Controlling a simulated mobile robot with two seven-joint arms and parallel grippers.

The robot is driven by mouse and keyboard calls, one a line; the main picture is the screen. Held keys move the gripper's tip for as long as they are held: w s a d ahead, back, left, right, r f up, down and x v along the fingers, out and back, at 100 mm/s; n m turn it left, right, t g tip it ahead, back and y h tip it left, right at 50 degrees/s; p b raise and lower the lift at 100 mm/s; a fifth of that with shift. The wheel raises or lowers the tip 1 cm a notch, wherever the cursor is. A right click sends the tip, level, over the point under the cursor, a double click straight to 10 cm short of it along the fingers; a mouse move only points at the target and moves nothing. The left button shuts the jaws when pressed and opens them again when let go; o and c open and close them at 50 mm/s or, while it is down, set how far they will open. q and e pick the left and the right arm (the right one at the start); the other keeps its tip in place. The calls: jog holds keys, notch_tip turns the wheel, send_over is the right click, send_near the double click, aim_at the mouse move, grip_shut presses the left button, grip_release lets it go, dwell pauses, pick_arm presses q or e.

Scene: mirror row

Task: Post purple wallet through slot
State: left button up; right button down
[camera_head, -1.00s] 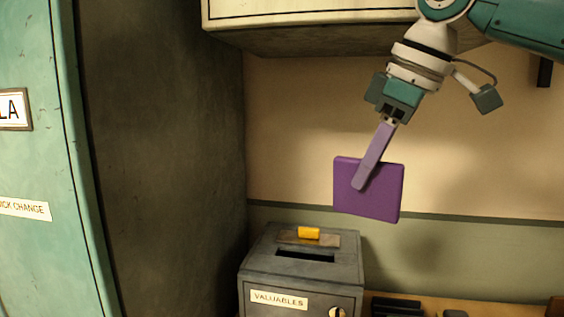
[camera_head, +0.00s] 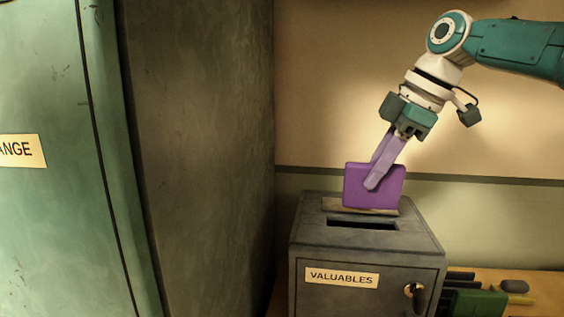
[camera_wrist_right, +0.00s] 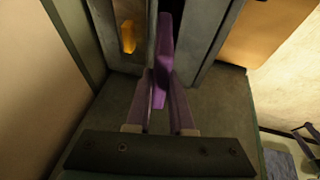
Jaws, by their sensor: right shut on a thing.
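The purple wallet (camera_head: 375,187) is held flat side toward the head camera, just above the back of the grey VALUABLES box (camera_head: 310,233). The dark slot (camera_head: 361,223) in the box top lies below and in front of it in the head view. My right gripper (camera_head: 372,184) is shut on the wallet, its lilac fingers pointing down and a little left. In the right wrist view the wallet (camera_wrist_right: 161,62) shows edge-on between the fingers, and whether it touches the box is unclear. My left gripper is not in view.
A tall green cabinet (camera_head: 60,220) with a dark side stands on the left. A green item (camera_head: 478,302) and dark items lie on the wooden counter (camera_head: 545,290) right of the box.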

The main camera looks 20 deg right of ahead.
notch_tip(320, 180, down, 2)
jog(key=shift+f+b, duration=0.2)
jog(key=shift+b, duration=0.8)
jog(key=shift+f+b, duration=0.55)
jog(key=shift+f, duration=1)
grip_release()
send_near(372, 200)
jog(key=shift+s, duration=0.15)
